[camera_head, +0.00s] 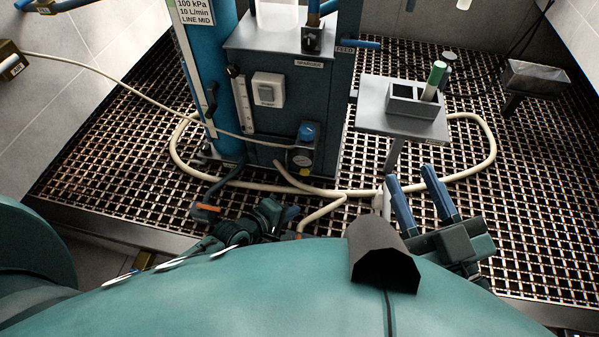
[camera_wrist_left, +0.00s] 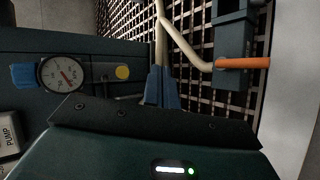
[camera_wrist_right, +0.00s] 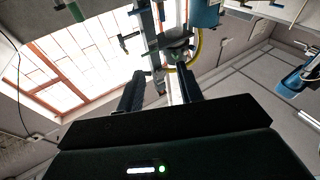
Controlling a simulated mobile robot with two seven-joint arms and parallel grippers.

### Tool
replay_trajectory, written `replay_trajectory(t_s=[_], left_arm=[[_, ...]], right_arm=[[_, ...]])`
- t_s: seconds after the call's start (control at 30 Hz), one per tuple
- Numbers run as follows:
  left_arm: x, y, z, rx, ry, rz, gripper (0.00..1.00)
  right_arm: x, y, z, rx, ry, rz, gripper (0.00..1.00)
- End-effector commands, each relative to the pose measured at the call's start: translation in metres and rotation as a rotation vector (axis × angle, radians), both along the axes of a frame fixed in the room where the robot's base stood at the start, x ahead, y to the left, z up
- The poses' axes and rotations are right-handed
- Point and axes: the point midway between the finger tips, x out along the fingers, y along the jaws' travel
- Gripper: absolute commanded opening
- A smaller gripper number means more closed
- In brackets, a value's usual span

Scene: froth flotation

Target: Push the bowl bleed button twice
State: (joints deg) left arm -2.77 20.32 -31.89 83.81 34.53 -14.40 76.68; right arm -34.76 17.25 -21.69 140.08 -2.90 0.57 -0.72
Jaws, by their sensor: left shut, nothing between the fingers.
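In the left wrist view a round yellow disc (camera_wrist_left: 123,72), seemingly the bowl bleed button, sits beside the gauge (camera_wrist_left: 70,73) on the dark panel; no label on it is readable. My left gripper (camera_head: 292,212) is low in front of the panel. Its closed, empty fingers (camera_wrist_left: 162,72) are right of the disc in its wrist view, apart from it in the picture. My right gripper (camera_head: 409,175) is open and empty, its fingers pointing forward.
A cream hose (camera_head: 480,120) loops over the grating floor around the blue cabinet. An orange-handled valve (camera_wrist_left: 243,63) is right of my left fingers in the left wrist view. A grey stand (camera_head: 375,122) carries a holder with a green-topped tube (camera_head: 435,75).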

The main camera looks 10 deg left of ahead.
Motion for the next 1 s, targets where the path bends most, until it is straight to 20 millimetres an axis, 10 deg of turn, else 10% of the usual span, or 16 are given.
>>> replay_trajectory(t_s=[0.5, 1.0], left_arm=[[0.004, -0.001, -0.002, 0.001, -0.003, -0.005, 0.0], [0.068, 0.0, -0.003, 0.001, -0.003, -0.003, 0.0]], right_arm=[[0.001, 0.0, -0.001, 0.003, -0.011, 0.001, 0.36], [0.012, -0.003, 0.039, -0.006, -0.333, 0.024, 0.36]])
